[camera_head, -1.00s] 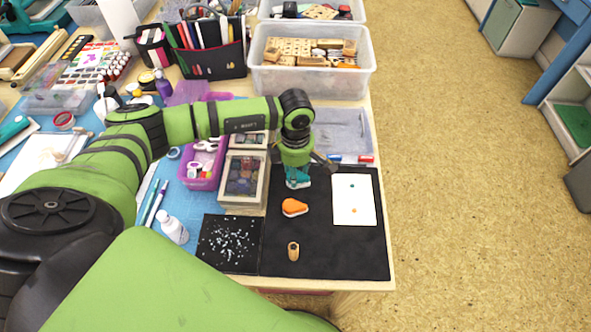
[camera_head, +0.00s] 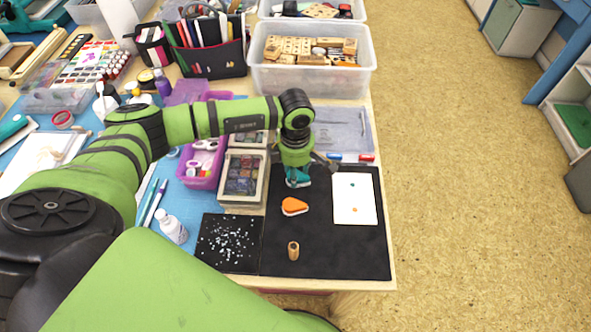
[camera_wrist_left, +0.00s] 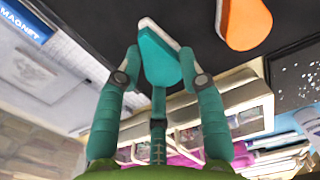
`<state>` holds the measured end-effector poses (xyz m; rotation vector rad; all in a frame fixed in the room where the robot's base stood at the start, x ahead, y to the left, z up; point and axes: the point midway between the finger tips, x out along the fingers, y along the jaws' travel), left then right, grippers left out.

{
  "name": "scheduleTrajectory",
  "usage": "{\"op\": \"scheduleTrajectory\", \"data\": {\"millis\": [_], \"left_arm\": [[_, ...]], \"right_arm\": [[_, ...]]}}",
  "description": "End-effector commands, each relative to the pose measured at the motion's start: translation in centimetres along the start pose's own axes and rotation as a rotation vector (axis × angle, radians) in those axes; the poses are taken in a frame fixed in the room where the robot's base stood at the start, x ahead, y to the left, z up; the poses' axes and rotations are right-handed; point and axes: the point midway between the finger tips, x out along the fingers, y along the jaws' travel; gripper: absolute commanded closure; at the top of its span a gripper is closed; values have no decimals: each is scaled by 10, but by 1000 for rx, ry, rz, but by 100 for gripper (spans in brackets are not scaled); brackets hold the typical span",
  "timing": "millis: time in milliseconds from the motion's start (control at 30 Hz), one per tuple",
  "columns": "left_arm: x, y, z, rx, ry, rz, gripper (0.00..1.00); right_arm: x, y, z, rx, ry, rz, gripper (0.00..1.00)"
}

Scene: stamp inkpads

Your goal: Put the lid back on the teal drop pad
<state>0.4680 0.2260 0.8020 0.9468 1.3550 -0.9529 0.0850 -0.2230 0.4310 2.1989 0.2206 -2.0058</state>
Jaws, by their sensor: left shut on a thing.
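My left gripper (camera_head: 297,177) is low over the far part of the black mat (camera_head: 330,245). In the left wrist view its two fingers (camera_wrist_left: 160,68) are closed on the sides of a teal drop-shaped piece (camera_wrist_left: 157,55), the lid of the teal drop pad. A white edge shows along its far side. I cannot tell whether this is the pad's base or the lid's rim, or whether lid and base are fully together. The orange drop pad (camera_head: 294,206) lies nearby on the mat, also in the wrist view (camera_wrist_left: 243,22). My right gripper is not seen.
A white card (camera_head: 354,199) with a teal and an orange mark lies right of the gripper. A small wooden stamp (camera_head: 293,251) stands near the front. Framed boxes (camera_head: 241,180) stand close on the left. A clear tray (camera_head: 342,130) lies behind.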

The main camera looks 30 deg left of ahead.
Motion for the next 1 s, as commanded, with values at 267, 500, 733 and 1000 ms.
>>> {"op": "scheduleTrajectory", "data": {"millis": [267, 500, 733, 1000], "left_arm": [[2, 0, 0, -1, 0, 0, 72], [4, 0, 0, -3, 0, 0, 72], [4, 0, 0, -3, 0, 0, 72], [4, 0, 0, -3, 0, 0, 72]], "right_arm": [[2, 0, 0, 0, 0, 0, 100], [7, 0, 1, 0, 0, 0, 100], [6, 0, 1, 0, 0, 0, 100], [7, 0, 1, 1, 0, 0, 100]]}}
